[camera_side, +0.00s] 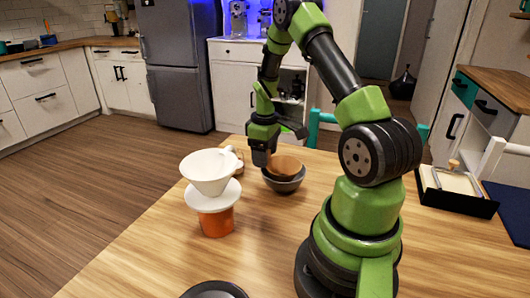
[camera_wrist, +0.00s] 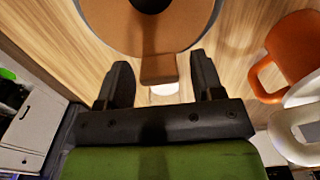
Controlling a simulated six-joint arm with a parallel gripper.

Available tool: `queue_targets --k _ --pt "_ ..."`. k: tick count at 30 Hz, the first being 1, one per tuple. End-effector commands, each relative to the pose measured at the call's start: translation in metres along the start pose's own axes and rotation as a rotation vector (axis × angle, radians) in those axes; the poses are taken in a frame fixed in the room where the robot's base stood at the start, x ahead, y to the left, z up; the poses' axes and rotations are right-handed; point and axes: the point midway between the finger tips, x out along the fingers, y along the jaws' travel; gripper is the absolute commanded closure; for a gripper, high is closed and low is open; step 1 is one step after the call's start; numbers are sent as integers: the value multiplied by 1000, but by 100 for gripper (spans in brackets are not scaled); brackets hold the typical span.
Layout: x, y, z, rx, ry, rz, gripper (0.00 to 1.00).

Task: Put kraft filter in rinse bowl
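The kraft filter (camera_side: 286,164) is a brown paper cone sitting inside the dark grey rinse bowl (camera_side: 285,187) on the wooden table. In the wrist view the filter (camera_wrist: 110,25) fills the bowl, with the grey bowl rim (camera_wrist: 205,30) around it. Its tab (camera_wrist: 158,69) points toward my gripper. My gripper (camera_side: 262,160) is at the bowl's left edge in the side view. In the wrist view my gripper (camera_wrist: 160,78) is open, with the tab between its fingers and gaps on both sides.
A white dripper (camera_side: 208,170) stands on an orange mug (camera_side: 216,222) left of the bowl. A dark round dish (camera_side: 214,291) is at the front edge of view. A black tray (camera_side: 456,198) and a navy mat (camera_side: 512,212) lie right. Table between mug and my base is clear.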

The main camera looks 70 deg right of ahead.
Motion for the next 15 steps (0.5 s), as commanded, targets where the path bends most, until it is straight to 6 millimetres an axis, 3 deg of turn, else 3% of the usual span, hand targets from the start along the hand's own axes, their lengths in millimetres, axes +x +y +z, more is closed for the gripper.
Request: queue_targets --k 8,15 --pt "-3 0 0 -1 1 1 39" --pt "-41 1 -1 0 5 5 39"
